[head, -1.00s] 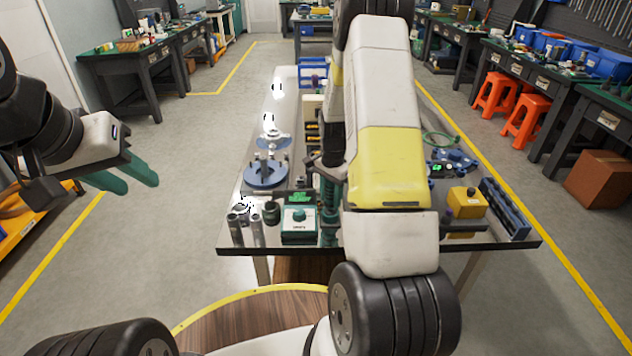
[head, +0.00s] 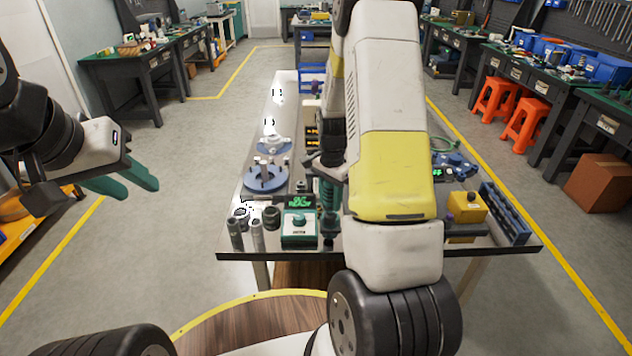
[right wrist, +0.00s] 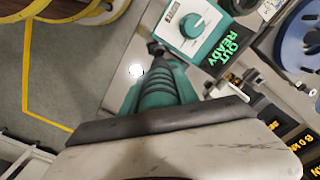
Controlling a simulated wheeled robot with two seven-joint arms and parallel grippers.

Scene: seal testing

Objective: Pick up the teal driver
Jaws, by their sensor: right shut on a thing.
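The teal driver (head: 328,196) stands upright near the front of the table, partly hidden behind my right arm in the head view. In the right wrist view, its ribbed teal grip (right wrist: 157,88) lies between the teal fingers of my right gripper (right wrist: 156,76), which are shut on it. Its dark lower end (right wrist: 155,49) points away from the palm, beside the green tester box. I cannot tell whether its end touches the table. My left gripper (head: 140,184) hangs empty to the left of the table; its two teal fingers are apart.
The green tester box (head: 299,222), with a knob and lit display, stands close left of the driver. Metal cylinders (head: 247,236) stand at the front left corner. A blue round fixture (head: 266,178) is behind them. A yellow box (head: 466,214) stands at the right.

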